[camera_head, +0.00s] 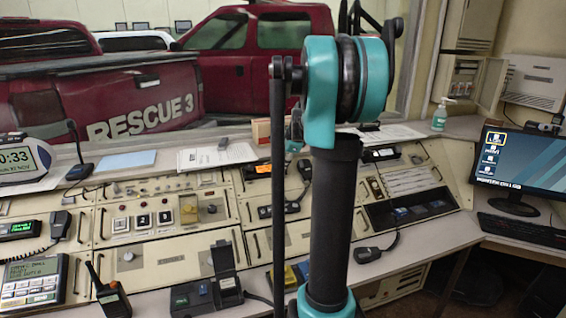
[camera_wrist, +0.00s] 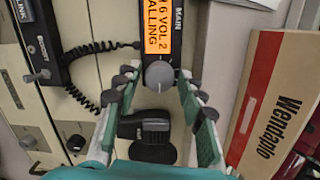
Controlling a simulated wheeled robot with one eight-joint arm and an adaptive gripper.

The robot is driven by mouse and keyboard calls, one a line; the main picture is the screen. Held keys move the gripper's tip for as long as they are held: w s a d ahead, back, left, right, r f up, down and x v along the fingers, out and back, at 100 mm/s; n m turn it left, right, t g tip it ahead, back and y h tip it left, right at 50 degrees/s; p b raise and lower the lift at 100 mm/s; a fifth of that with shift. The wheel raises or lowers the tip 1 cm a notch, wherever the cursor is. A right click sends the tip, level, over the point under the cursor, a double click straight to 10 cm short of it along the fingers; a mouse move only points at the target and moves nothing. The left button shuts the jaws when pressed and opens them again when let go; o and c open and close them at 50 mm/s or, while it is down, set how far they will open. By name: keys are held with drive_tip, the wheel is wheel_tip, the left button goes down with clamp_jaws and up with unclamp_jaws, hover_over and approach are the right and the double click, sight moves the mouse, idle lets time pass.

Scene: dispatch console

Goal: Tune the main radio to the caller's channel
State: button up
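The main radio (camera_wrist: 185,45) shows at the top of the wrist view, with MAIN on its dark front. Its lit orange display (camera_wrist: 158,35) reads sideways "6 VOL 2" and "CALLING"; the start of the top line is cut off. A grey round knob (camera_wrist: 159,75) sits just below the display. My gripper (camera_wrist: 157,82) is open, with one fingertip on each side of this knob. Small gaps seem to show, but I cannot tell whether a finger touches.
A black handset (camera_wrist: 150,130) lies below the knob, between my fingers. A coiled cord (camera_wrist: 82,95) runs at left from another unit (camera_wrist: 40,50). A Wendapio box (camera_wrist: 275,105) stands close to my right finger. In the head view, a monitor (camera_head: 520,160) stands at right.

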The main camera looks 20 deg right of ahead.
drive_tip(key=shift+o, duration=0.5)
drive_tip(key=v, duration=1.2)
